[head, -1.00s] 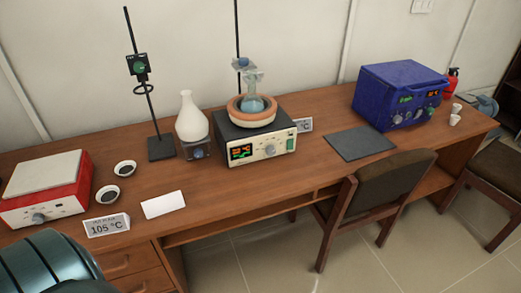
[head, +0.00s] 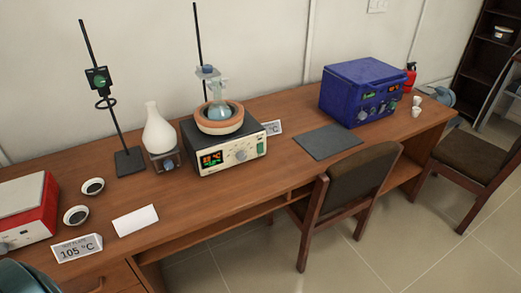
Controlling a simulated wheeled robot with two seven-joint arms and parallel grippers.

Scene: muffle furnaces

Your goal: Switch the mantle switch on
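The heating mantle (head: 228,155) stands on the wooden bench, a dark box with a cream front panel. The panel has a lit display (head: 211,158), a round knob (head: 240,156) and a green switch (head: 260,148) at its right end. I cannot tell the switch's position. A glass flask (head: 219,110) sits in the mantle's orange-brown bowl (head: 219,121), with a stand rod behind it. Neither of my grippers is in view.
A red hot plate (head: 30,212), a "105 °C" sign (head: 77,248), small dishes and a white flask (head: 158,131) stand left. A blue furnace (head: 362,92) and dark mat (head: 328,142) are right. A chair (head: 350,195) stands at the bench's front.

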